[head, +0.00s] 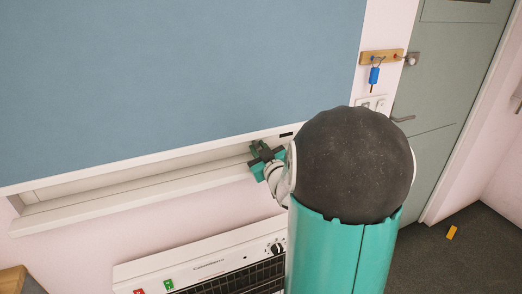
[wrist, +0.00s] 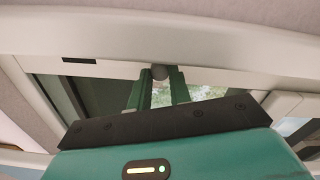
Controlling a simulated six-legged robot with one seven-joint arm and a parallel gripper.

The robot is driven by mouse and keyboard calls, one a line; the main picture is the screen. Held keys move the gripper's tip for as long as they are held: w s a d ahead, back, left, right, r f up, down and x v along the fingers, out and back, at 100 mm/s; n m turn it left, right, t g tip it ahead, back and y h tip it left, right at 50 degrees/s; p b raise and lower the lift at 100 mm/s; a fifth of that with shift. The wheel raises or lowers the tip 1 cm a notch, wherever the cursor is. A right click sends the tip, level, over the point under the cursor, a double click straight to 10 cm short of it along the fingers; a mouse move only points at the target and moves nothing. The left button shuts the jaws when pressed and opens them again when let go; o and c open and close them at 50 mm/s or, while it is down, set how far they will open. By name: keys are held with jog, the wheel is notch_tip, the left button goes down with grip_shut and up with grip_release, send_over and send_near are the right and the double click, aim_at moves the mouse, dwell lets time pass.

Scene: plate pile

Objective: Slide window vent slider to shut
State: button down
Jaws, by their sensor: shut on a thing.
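A white bar (wrist: 112,67) runs across the wrist view, with a dark slot (wrist: 79,60) in it left of centre. The knob is hidden there by the gripper.
A large blue panel (head: 180,75) covers most of the window above the bar. The sill (head: 130,201) runs below, and a white heater (head: 205,262) stands under it. Blue-tagged keys (head: 374,75) hang from a wooden rack (head: 381,57) beside a grey-green door (head: 450,95).

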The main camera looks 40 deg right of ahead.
jog(key=shift+w+a, duration=0.15)
jog(key=shift+a, duration=0.1)
jog(key=c, duration=1.3)
grip_release()
jog(key=shift+w, duration=0.15)
jog(key=shift+o, duration=0.2)
jog(key=shift+d, duration=0.1)
jog(key=shift+s, duration=0.25)
jog(key=shift+s, duration=0.1)
